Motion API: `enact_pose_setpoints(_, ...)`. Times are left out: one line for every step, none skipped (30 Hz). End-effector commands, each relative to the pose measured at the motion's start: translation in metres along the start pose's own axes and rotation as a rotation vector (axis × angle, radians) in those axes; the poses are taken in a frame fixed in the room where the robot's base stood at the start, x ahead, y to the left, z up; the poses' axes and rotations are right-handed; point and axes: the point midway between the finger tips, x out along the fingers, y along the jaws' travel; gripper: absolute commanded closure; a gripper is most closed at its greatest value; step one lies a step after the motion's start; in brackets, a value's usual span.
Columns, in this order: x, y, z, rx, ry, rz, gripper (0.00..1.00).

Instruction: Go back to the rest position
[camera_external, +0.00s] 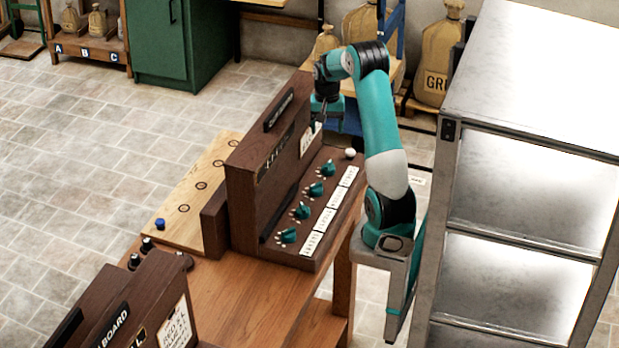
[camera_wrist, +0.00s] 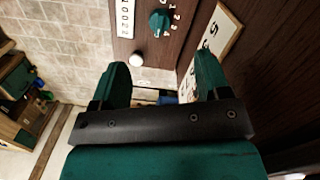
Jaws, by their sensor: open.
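My gripper (camera_wrist: 160,85) is open in the wrist view, with its two teal fingers apart and nothing between them. In the external view my teal and white arm is bent over at the top, and my gripper (camera_external: 320,122) hangs beside the upright panel of the dark wooden console (camera_external: 250,165). The fingertips are small and partly hidden there. The console's lower face carries several teal knobs (camera_external: 301,210), white labels (camera_external: 327,212) and a white round button (camera_external: 350,153). In the wrist view one knob (camera_wrist: 160,22) and the white button (camera_wrist: 136,60) lie beyond the fingers.
The console stands on a wooden table (camera_external: 230,290). A pale board (camera_external: 190,190) with a blue peg (camera_external: 160,224) lies to its left. A second dark panel (camera_external: 140,305) is at the front. A metal shelf (camera_external: 530,90) stands close to my arm's right. Open tiled floor lies left.

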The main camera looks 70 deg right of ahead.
Motion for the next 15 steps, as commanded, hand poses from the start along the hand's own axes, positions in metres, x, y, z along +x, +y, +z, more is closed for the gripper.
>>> enact_pose_setpoints(0.009, -0.004, 0.013, 0.001, -0.038, 0.005, 0.30)
enact_pose_setpoints(0.016, -0.005, 0.022, 0.004, -0.061, 0.009, 0.30)
enact_pose_setpoints(0.026, -0.008, 0.035, 0.007, -0.092, 0.017, 0.30)
enact_pose_setpoints(0.032, -0.010, 0.045, 0.006, -0.116, 0.025, 0.30)
enact_pose_setpoints(0.038, -0.012, 0.056, 0.003, -0.141, 0.036, 0.30)
enact_pose_setpoints(0.045, -0.013, 0.070, -0.002, -0.173, 0.054, 0.30)
enact_pose_setpoints(0.050, -0.014, 0.081, -0.006, -0.197, 0.069, 0.30)
enact_pose_setpoints(0.054, -0.014, 0.092, -0.011, -0.221, 0.086, 0.30)
enact_pose_setpoints(0.059, -0.014, 0.107, -0.018, -0.253, 0.109, 0.30)
enact_pose_setpoints(0.063, -0.013, 0.118, -0.024, -0.276, 0.127, 0.30)
enact_pose_setpoints(0.066, -0.012, 0.130, -0.031, -0.298, 0.145, 0.30)
enact_pose_setpoints(0.069, -0.012, 0.145, -0.046, -0.325, 0.168, 0.30)
enact_pose_setpoints(0.070, -0.014, 0.157, -0.069, -0.339, 0.180, 0.30)
enact_pose_setpoints(0.069, -0.017, 0.169, -0.103, -0.345, 0.185, 0.30)
enact_pose_setpoints(0.066, -0.026, 0.180, -0.166, -0.337, 0.173, 0.30)
